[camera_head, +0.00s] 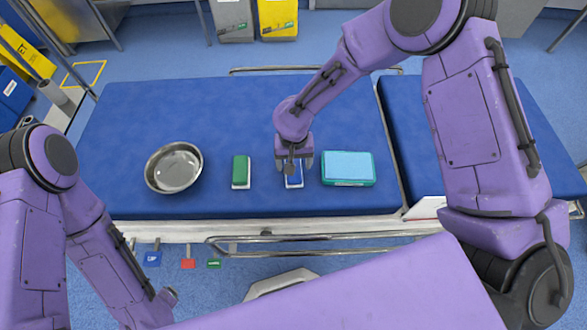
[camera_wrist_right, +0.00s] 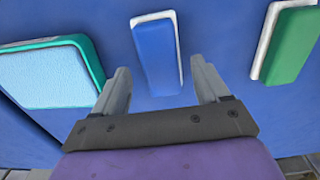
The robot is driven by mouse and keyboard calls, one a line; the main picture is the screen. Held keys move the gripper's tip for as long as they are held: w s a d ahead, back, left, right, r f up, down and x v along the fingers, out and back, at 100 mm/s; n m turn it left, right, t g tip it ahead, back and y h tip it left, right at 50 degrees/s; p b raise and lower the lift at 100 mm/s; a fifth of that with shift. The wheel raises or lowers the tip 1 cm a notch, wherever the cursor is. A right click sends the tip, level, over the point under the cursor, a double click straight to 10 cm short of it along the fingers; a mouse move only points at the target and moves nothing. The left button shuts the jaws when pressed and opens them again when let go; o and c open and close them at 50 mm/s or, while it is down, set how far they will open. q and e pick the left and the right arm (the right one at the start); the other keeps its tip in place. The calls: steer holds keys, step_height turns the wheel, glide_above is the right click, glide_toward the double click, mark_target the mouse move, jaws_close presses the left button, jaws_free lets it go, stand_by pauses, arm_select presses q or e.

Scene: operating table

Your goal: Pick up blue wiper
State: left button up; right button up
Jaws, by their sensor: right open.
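The blue wiper (camera_head: 294,181), a blue block with a white base, lies on the blue operating table near its front edge. My right gripper (camera_head: 295,163) is above it and partly covers it in the head view. In the right wrist view the wiper (camera_wrist_right: 157,57) lies ahead between the two spread fingers of my open right gripper (camera_wrist_right: 161,77). Nothing is held in it. Whether the fingers are level with the wiper cannot be told. My left arm is at the lower left of the head view, but its gripper fingers do not show.
A green wiper (camera_head: 241,170) lies left of the blue one, and a metal bowl (camera_head: 174,168) stands farther left. A teal box with a light blue top (camera_head: 348,168) is close on the right. The operating table (camera_head: 200,110) is clear behind them. A rail (camera_head: 300,239) runs along its front.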

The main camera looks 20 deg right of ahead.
steer(key=shift+f, duration=0.6)
steer(key=shift+a, duration=0.1)
steer(key=c, duration=1.2)
steer(key=shift+o, duration=0.2)
